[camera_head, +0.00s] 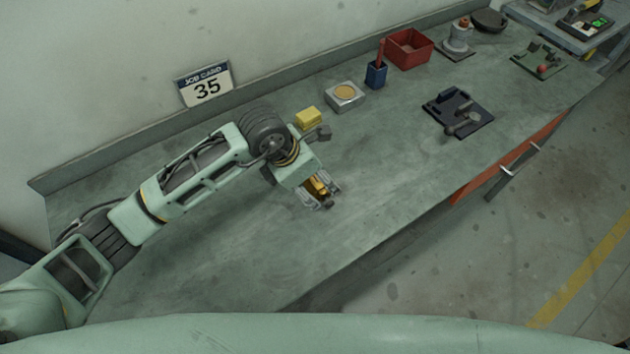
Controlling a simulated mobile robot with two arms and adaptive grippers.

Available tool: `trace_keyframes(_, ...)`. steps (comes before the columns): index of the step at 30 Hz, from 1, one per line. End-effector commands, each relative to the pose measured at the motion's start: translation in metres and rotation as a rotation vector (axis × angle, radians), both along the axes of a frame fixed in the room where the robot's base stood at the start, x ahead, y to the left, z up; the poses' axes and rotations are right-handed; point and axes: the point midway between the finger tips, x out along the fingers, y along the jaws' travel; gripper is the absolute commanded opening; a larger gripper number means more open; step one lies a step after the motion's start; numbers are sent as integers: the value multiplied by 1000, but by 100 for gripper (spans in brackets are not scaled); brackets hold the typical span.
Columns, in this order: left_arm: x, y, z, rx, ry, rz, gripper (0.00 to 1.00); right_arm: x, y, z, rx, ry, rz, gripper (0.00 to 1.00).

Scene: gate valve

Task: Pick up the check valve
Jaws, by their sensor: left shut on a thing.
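The check valve (317,186) shows as a small brass-yellow piece between the fingers of my left gripper (322,198). My left arm comes in from the left across the bench, and its gripper is shut on the valve near the middle of the bench top. The fingers hide much of the valve. I cannot tell whether it touches the bench. My right gripper is out of view.
On the bench (250,250) stand a yellow block (309,117), a silver box with a round yellow top (345,96), a blue holder (376,75), a red bin (408,49) and a dark fixture (457,112). The bench front is clear. A red drawer (520,155) has a protruding handle.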

Motion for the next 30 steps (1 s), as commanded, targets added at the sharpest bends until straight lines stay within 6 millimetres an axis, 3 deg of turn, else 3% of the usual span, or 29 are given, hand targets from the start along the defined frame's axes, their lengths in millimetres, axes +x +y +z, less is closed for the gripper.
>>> trace_keyframes(10,1,0,2,-1,-3,0,16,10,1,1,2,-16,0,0)
trace_keyframes(20,1,-1,9,-3,-5,-1,16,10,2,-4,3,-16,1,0)
trace_keyframes(26,2,-1,38,-3,-11,-3,16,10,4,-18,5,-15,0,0)
trace_keyframes(30,3,-31,56,-5,-9,-7,16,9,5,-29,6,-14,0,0)
